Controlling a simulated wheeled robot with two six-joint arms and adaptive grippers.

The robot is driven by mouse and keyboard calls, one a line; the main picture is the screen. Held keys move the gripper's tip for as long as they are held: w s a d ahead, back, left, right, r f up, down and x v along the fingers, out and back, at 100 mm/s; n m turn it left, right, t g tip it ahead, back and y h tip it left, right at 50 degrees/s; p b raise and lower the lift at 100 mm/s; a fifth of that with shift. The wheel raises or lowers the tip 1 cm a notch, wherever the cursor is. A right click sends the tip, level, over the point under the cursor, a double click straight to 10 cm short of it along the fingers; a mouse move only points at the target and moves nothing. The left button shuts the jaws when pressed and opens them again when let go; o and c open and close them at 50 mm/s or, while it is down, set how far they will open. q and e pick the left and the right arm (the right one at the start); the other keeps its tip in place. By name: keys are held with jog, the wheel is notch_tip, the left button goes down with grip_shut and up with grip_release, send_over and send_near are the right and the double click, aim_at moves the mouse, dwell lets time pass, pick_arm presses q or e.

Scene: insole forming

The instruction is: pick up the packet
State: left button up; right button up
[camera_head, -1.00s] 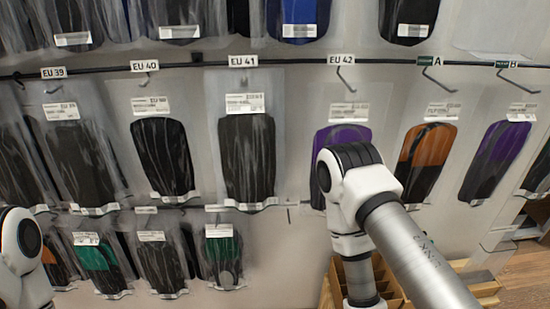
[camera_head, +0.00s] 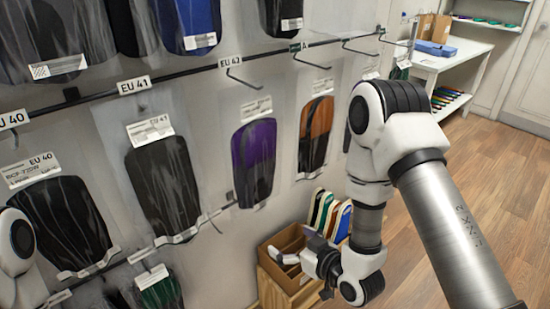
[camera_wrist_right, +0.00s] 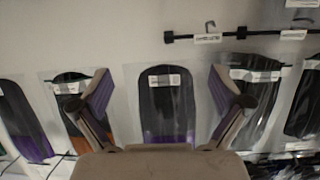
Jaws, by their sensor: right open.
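Clear packets of insoles hang on a wall rack; which one is meant cannot be told. In the head view, a purple packet (camera_head: 254,165) hangs under the EU 42 label, with an orange-and-black packet (camera_head: 315,135) to its right. Black packets (camera_head: 163,185) hang to the left. My right gripper (camera_head: 318,264) is low, in front of a cardboard box, apart from the packets. In the right wrist view its fingers (camera_wrist_right: 160,105) are spread and empty, with a black-and-purple packet (camera_wrist_right: 167,105) behind the gap. Only part of my left arm shows; its gripper is out of view.
The brown cardboard box (camera_head: 284,240) stands below the rack, beside several upright coloured insoles (camera_head: 328,213). Bare hooks (camera_head: 312,64) stick out from the rail. A white table (camera_head: 455,60) stands at the back right. Wood floor (camera_head: 500,165) on the right is clear.

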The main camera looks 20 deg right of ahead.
aim_at(261, 187)
notch_tip(261, 187, up, 9)
jog(key=w+t+y, duration=0.2)
jog(key=w+t, duration=0.1)
jog(key=t, duration=0.1)
jog(key=shift+n, duration=0.5)
jog(key=x, duration=0.3)
jog(key=a+p+x, duration=0.1)
jog(key=x, duration=0.2)
jog(key=shift+w+r, duration=0.15)
jog(key=shift+w, duration=0.05)
jog(key=shift+w+a, duration=0.15)
jog(key=shift+w, duration=0.3)
jog(key=c, duration=1.3)
